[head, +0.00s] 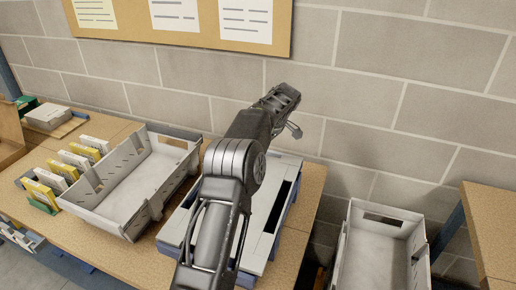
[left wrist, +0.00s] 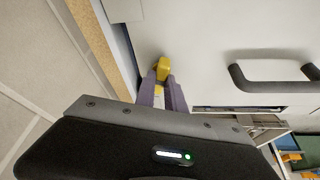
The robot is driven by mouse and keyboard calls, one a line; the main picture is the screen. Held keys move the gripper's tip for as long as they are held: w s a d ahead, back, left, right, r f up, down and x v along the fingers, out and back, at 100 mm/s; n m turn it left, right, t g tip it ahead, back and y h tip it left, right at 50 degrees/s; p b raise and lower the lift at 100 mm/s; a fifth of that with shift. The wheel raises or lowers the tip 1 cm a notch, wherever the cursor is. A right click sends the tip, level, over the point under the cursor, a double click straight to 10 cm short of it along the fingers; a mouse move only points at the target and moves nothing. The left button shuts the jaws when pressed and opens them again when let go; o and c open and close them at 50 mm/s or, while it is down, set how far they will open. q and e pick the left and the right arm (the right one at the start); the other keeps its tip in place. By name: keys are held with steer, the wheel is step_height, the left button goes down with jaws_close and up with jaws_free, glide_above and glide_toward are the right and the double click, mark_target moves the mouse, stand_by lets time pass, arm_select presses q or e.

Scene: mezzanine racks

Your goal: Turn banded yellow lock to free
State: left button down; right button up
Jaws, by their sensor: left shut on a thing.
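The yellow lock (left wrist: 162,68) shows in the left wrist view, standing out from a pale flat panel (left wrist: 205,40). My left gripper (left wrist: 163,88) is shut on it, with one purple-grey finger on each side. The fingers hide much of its lower part, so its bands and its turn position cannot be made out clearly. In the head view my left arm rises over the white-topped unit on the table, and the lock is not visible there. My right gripper is not in view.
A black handle (left wrist: 275,75) is on the panel, right of the lock. In the head view a grey tray (head: 128,190) and several upright yellow and white boxes (head: 65,172) stand left of the white-topped unit (head: 262,225). Another grey bin (head: 343,255) is at right, below a block wall (head: 350,150).

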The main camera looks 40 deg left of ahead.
arm_select(q)
steer(key=n+p, duration=0.1)
steer(key=n+g+p, duration=0.1)
steer(key=p, duration=0.1)
steer(key=shift+w+r+n, duration=0.1)
steer(key=shift+r+n, duration=0.1)
steer(key=shift+n, duration=0.2)
steer(key=shift+f+n+g+p, duration=0.15)
steer(key=shift+n+g+p, duration=0.15)
steer(key=shift+n+p, duration=0.25)
steer(key=c, duration=1.4)
jaws_free()
steer(key=shift+f, duration=0.1)
